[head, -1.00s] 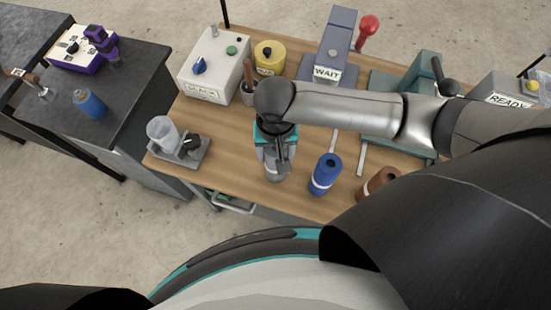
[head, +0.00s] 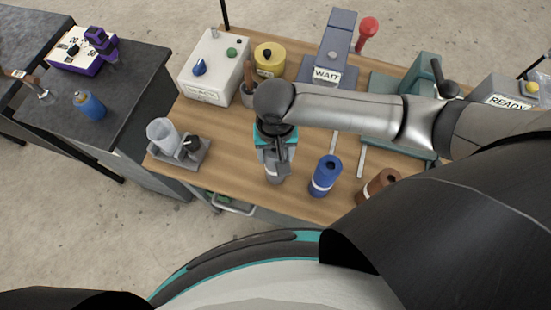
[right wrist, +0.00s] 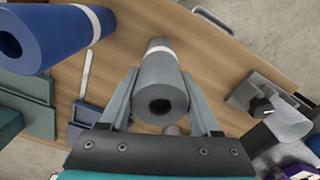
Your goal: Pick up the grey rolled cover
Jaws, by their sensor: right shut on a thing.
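The grey rolled cover (right wrist: 161,78) is a grey roll with a pale band and a dark hole in its end. In the right wrist view it stands between the two fingers of my right gripper (right wrist: 163,100), which is shut on it. In the head view the right gripper (head: 277,160) is over the wooden table's front part, and it partly hides the grey cover (head: 274,178). The cover appears upright at the table top; I cannot tell whether it touches it. My left gripper is not in view.
A blue roll (head: 325,175) and a brown roll (head: 380,184) stand to the right on the wooden table (head: 225,165). A grey fixture with a translucent cup (head: 163,133) is at the left. A white control box (head: 214,66) and a yellow tin (head: 269,59) stand behind.

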